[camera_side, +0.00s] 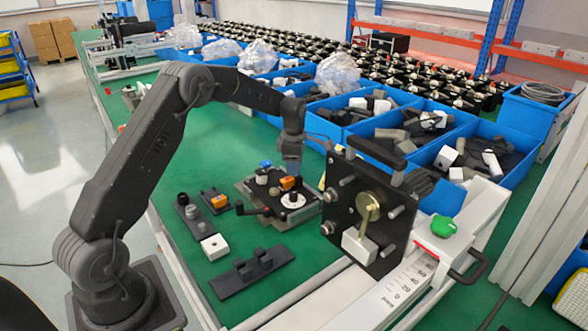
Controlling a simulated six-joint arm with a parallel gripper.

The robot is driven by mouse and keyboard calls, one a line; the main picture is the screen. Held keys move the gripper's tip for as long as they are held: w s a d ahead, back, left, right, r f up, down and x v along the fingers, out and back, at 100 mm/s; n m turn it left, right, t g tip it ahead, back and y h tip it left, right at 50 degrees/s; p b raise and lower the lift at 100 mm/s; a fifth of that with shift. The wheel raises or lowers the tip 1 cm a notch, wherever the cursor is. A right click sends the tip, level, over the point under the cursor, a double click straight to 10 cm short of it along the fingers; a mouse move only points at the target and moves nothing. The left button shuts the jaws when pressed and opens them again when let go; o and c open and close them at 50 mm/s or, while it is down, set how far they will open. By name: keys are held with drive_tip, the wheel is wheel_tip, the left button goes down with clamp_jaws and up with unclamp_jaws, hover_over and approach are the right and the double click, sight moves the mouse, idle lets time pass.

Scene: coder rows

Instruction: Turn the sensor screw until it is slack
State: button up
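My gripper (291,180) points straight down over a dark fixture plate (275,212) on the green table. Its tip is at or just above a white disc (293,201) on the plate; I cannot tell whether it touches. An orange block (288,183) sits beside the tip, and a round grey knob (262,177) with a blue cap (266,164) stands to the left. The sensor screw is too small to make out or hidden under my gripper. The fingers are too small to tell open from shut.
A black upright panel (362,205) with a brass disc stands close right of the fixture. Loose parts, including a white block (214,247) and a black bracket (251,271), lie in front and left. Blue bins (345,133) full of parts line the back.

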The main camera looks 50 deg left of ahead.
drive_tip(key=shift+o, duration=0.7)
drive_tip(key=m, duration=2)
drive_tip(key=shift+m, duration=0.3)
